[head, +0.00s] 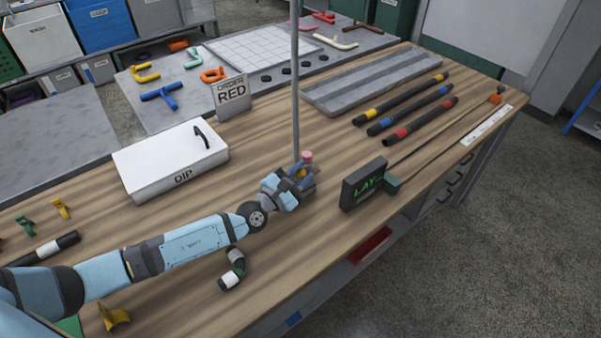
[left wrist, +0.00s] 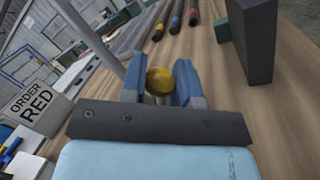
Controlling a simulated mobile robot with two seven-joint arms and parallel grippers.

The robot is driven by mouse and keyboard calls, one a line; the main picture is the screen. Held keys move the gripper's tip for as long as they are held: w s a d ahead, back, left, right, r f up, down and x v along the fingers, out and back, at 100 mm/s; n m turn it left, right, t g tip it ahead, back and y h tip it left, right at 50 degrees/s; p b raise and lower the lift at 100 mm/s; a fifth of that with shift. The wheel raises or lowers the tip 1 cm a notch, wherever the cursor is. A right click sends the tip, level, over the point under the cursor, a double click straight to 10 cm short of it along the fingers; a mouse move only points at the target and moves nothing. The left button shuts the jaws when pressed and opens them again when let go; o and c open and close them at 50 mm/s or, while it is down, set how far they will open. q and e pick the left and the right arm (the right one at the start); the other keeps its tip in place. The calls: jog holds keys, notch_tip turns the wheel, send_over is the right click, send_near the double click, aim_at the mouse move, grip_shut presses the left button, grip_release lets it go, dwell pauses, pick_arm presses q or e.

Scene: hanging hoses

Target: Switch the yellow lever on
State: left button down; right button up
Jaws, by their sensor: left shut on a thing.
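My left gripper (head: 300,176) reaches in from the left over the bench, near the foot of a grey pole. It is shut on the yellow lever (left wrist: 160,80), whose rounded yellow end shows between the two blue fingers in the left wrist view. In the head view only a small bit of yellow shows there, and the fingers hide most of the lever. Which way the lever is set cannot be told. My right gripper is not in view.
The grey pole (head: 296,90) rises beside my gripper. A pink-topped part (head: 307,156) stands just behind it. A white DIP box (head: 170,158) and an ORDER RED sign (head: 232,97) stand behind left. Striped hoses (head: 410,108) lie back right.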

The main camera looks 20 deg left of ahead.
pick_arm(q)
jog(key=shift+f, duration=0.1)
jog(key=c, duration=0.9)
grip_release()
jog(key=shift+o, duration=0.2)
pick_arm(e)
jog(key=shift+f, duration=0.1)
pick_arm(q)
notch_tip(320, 180, up, 20)
jog(key=p, duration=1.3)
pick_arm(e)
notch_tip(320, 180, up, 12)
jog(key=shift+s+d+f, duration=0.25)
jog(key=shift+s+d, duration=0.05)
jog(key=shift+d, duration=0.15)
